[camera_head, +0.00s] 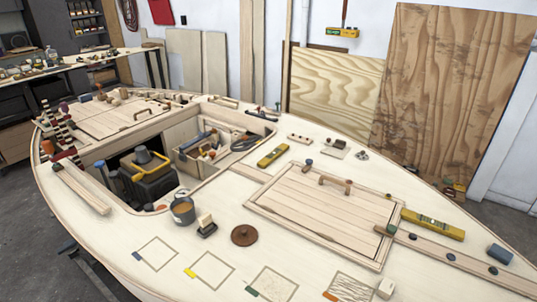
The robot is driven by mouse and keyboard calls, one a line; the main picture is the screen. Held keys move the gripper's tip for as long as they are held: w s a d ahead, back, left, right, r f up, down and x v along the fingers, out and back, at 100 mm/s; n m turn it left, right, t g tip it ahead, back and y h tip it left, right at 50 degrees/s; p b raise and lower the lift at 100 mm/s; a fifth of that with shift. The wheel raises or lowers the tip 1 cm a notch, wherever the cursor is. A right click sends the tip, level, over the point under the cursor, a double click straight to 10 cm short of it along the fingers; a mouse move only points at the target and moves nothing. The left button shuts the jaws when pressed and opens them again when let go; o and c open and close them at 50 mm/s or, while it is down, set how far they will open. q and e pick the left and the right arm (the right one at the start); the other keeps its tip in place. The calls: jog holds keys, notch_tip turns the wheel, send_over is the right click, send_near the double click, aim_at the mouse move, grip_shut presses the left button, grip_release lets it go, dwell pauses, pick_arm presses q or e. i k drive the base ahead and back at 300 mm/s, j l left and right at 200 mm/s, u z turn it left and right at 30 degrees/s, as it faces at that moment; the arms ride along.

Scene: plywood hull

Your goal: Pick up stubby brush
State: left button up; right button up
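A short block with a pale top and a dark base (206,226) stands on the deck, just right of a grey bucket (183,211). It may be the stubby brush, but it is too small to be sure. Another small pale block (385,288) sits at the bottom right edge of the view and could also be a brush; I cannot tell. Neither of my grippers is in view.
A round brown disc (244,235) lies nearby. A hatch panel (325,203) with a handle is to the right. A yellow level (432,223) lies beyond it. An open cockpit holds a black and yellow machine (152,180). Outlined squares mark the front deck.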

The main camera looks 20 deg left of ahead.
aim_at(206, 223)
jog(key=u, duration=1)
